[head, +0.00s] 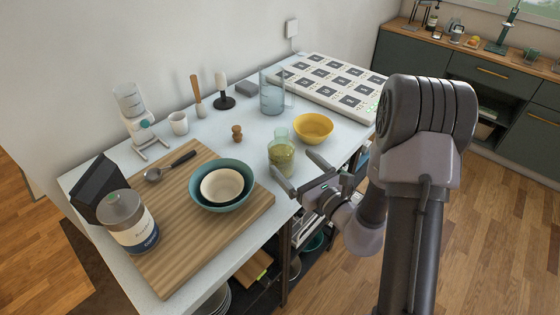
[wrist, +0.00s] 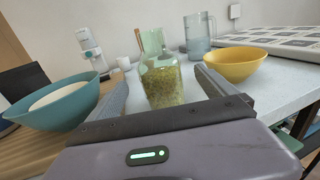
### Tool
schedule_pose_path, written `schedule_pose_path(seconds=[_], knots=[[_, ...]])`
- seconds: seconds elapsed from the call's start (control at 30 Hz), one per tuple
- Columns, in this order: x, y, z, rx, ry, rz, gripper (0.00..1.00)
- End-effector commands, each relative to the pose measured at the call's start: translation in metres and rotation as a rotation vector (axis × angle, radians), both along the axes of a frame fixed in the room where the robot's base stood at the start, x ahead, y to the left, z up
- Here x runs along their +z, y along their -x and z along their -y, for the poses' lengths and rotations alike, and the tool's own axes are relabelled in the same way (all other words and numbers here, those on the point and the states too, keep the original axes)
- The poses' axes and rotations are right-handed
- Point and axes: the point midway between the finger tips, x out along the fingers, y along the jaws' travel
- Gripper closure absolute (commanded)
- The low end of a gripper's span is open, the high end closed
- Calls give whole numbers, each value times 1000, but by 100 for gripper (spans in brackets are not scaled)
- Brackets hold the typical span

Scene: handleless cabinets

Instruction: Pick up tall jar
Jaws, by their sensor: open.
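A tall greenish glass jar (head: 281,159) with a narrower neck stands upright near the counter's front edge. Its lower part holds yellow-green, grainy contents. In the wrist view the jar (wrist: 163,86) is centred between my two fingers, with a gap on each side. My gripper (head: 300,170) is open and empty, low over the counter edge and pointing at the jar. I cannot tell whether the fingertips are level with the jar or just short of it.
A yellow bowl (head: 313,128) stands close right of the jar. A teal bowl (head: 221,204) with a cream bowl inside sits on the wooden board (head: 185,245) to the left. A blue glass pitcher (head: 272,94) stands behind. Open counter (head: 255,155) lies left of the jar.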

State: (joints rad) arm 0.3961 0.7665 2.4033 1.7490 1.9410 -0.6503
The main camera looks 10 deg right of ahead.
Motion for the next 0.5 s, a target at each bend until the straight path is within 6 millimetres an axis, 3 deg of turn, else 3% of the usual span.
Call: schedule_pose_path(seconds=[0.33,0.5], knots=[[-4,-53,-21,2,1,1,4],[-3,-65,-24,0,0,0,4]])
